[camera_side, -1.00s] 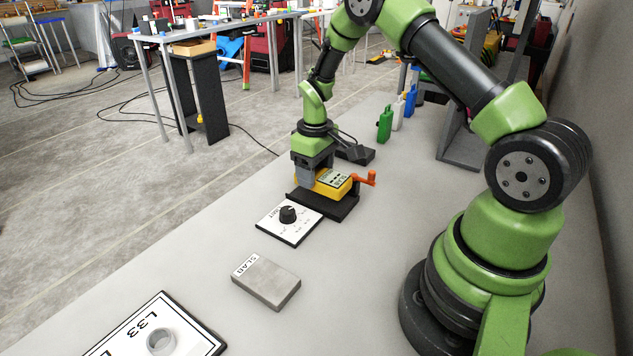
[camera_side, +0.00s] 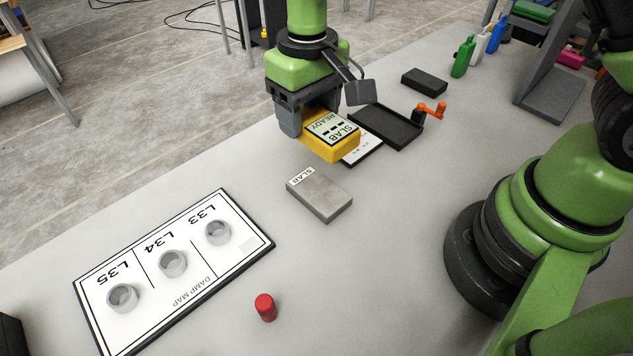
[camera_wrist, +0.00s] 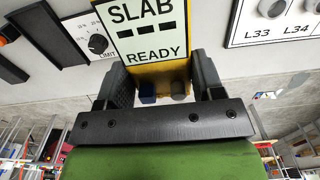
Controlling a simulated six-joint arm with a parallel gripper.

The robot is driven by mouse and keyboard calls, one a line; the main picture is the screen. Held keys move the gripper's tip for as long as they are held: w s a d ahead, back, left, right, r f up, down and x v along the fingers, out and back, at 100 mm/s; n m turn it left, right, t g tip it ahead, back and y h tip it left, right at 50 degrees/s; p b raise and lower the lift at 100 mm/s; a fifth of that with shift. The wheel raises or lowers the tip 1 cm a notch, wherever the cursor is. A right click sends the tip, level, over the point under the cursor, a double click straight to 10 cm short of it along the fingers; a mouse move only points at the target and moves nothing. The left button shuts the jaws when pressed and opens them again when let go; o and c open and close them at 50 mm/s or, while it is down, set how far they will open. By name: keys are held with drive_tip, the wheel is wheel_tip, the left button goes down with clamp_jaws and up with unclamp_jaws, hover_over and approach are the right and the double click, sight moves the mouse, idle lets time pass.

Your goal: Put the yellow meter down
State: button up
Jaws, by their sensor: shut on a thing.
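The yellow meter (camera_side: 333,148) has a pale display reading "SLAB" and "READY". It also shows in the wrist view (camera_wrist: 165,75). My gripper (camera_side: 305,122) is shut on the meter, one jaw on each side, and holds it above the table. The black tray (camera_side: 380,130) with an orange crank behind the meter is empty. A grey slab (camera_side: 322,194) labelled "SLAB" lies on the table just in front of the meter. The white dial card (camera_side: 362,150) is partly hidden behind the meter; its "LIMIT" knob shows in the wrist view (camera_wrist: 97,43).
A damp map board (camera_side: 245,225) with three grey rings on L33, L34 and L35 lies at front left. A red cylinder (camera_side: 265,307) stands beside it. A black block (camera_side: 425,81) and several bottles (camera_side: 463,57) stand at the back. Table right of the slab is clear.

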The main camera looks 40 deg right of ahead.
hover_over(309, 181)
wheel_tip(309, 181, down, 5)
drive_tip(key=shift+f, duration=2.5)
drive_tip(key=shift+f, duration=0.1)
drive_tip(key=o, duration=1.1)
